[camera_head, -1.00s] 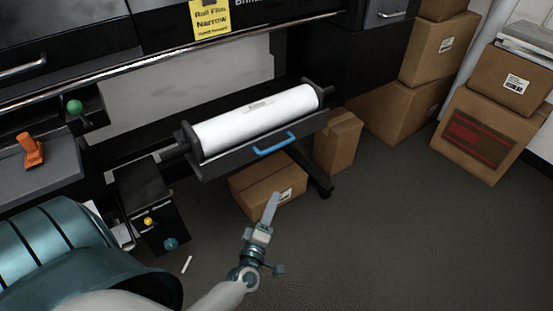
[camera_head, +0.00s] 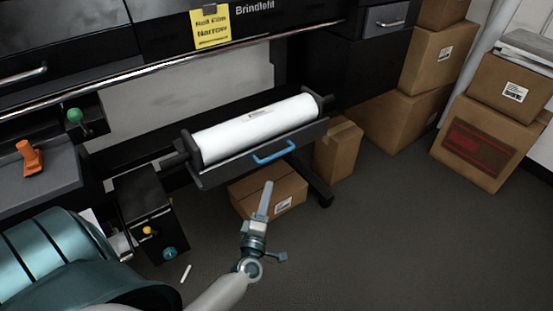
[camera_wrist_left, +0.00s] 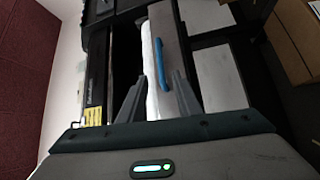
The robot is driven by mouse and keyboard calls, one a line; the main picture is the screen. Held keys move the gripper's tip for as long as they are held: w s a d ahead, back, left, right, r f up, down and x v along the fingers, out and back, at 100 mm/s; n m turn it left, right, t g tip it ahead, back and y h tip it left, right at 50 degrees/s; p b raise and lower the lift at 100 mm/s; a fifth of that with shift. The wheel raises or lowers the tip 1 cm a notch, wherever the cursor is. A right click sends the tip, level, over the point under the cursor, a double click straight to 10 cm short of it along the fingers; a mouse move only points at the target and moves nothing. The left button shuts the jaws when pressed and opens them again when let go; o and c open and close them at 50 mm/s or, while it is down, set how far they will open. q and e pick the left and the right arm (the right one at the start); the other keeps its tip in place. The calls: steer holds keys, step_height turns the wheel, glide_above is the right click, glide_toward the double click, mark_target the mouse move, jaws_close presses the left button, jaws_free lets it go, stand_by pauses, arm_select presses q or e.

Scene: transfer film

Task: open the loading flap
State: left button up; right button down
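The loading flap appears to be the dark grey panel (camera_head: 225,172) with a blue handle (camera_head: 273,152) on its front, below a white film roll (camera_head: 255,125) on the black machine. The blue handle also shows in the left wrist view (camera_wrist_left: 161,64), close to the far ends of the fingers. My left gripper (camera_head: 267,187) is below and in front of the handle in the head view, apart from it. In the left wrist view its two fingers (camera_wrist_left: 158,76) are spread with nothing held between them. My right gripper is in neither view.
A cardboard box (camera_head: 268,190) lies on the floor under the roll, behind my left gripper. Several boxes (camera_head: 475,135) are stacked at the right. A black box with coloured knobs (camera_head: 147,215) stands left of the flap. The floor (camera_head: 370,235) at the right front is clear.

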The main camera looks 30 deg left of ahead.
mark_target(275, 155)
arm_select(q)
steer(key=x, duration=1.4)
steer(key=shift+p, duration=0.3)
steer(key=shift+w+f, duration=0.1)
jaws_close()
